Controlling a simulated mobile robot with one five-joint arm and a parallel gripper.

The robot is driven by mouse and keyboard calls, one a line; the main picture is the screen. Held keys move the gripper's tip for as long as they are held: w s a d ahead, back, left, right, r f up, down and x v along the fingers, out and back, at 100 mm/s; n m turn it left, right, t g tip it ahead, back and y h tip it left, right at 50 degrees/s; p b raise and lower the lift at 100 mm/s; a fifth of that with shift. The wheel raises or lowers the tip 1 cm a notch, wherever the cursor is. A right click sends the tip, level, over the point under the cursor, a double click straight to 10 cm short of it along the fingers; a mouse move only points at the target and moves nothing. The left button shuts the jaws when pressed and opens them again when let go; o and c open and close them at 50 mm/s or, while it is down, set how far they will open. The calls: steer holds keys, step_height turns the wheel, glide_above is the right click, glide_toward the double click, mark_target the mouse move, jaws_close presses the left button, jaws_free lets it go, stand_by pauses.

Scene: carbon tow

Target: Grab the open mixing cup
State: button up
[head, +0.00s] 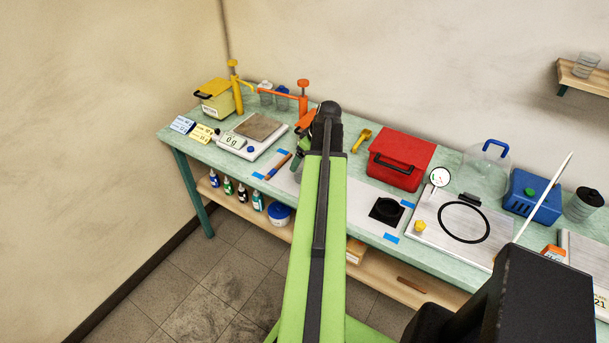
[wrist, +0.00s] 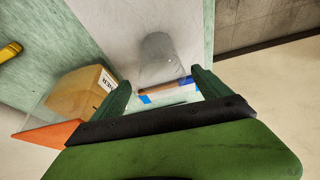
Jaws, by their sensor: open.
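A clear, empty-looking cup (wrist: 160,58) stands on a pale grey sheet in the wrist view, seen at a slant. It appears to be the mixing cup, but I cannot tell for certain that its top is open. My gripper (wrist: 158,80) is open, with its two green fingers to the left and right of the near end of the cup. I cannot tell whether either finger touches it. In the head view, my arm hides this cup and most of my gripper.
A tan labelled container (wrist: 80,92) and an orange piece (wrist: 48,138) lie close left of my gripper. A brown-handled tool (head: 279,166) lies beside blue tape. The scale (head: 253,136) and red box (head: 401,158) flank my arm. The bench's front edge is close.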

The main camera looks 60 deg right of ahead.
mark_target(300, 166)
steer(key=b+x, duration=0.5)
steer(key=shift+s+a+f, duration=0.2)
steer(key=shift+f, duration=0.1)
steer(key=shift+r, duration=0.2)
steer(key=c, duration=1.4)
